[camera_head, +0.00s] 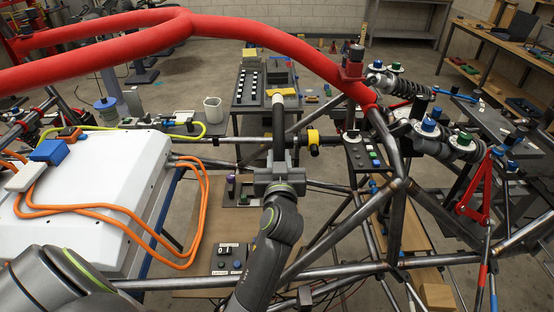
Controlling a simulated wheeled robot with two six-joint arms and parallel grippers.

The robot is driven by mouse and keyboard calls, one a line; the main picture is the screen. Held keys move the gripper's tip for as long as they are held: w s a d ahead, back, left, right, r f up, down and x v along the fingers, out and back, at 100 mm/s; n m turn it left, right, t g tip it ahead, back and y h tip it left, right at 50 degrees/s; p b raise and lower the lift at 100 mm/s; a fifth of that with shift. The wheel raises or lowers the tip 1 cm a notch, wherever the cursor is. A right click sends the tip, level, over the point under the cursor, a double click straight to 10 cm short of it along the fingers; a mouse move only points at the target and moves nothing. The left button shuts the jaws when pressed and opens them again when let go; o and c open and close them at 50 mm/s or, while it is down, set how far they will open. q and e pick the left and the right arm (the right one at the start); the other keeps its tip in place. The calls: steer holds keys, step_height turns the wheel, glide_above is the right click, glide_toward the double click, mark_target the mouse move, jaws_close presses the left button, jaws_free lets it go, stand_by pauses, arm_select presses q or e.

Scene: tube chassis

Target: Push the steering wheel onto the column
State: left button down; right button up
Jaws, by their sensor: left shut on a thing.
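My left gripper (279,174) is in the middle of the view, its arm rising from the bottom edge. It is shut on a dark upright bar with a pale band near its top, which looks like the steering wheel (279,130) seen edge-on. The wheel's full round shape and hub do not show. A yellow and black fitting (313,139) sits just right of the wheel, in line with a tube; I cannot tell whether it belongs to the column. Whether wheel and column touch is not clear. My right gripper is not in view.
A thick red padded bar (235,28) arches over the scene. Bare steel chassis tubes (345,227) surround the gripper at right and below. A white box (92,195) with orange cables (125,211) stands at left. A switch panel (229,259) lies below the gripper.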

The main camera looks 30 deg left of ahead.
arm_select(q)
steer(key=shift+w+d+r, duration=0.1)
steer(key=shift+w+d, duration=0.2)
steer(key=shift+d, duration=0.15)
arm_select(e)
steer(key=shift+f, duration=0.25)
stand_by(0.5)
arm_select(q)
steer(key=shift+r+b, duration=0.15)
steer(key=shift+b, duration=0.3)
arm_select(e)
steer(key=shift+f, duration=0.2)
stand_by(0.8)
arm_select(q)
steer(key=c, duration=1.1)
jaws_free()
steer(key=shift+d, duration=0.2)
steer(key=shift+c, duration=0.2)
steer(key=shift+o, duration=0.7)
steer(key=shift+f, duration=0.25)
steer(key=o, duration=0.5)
steer(key=shift+o, duration=0.2)
steer(key=shift+s, duration=0.1)
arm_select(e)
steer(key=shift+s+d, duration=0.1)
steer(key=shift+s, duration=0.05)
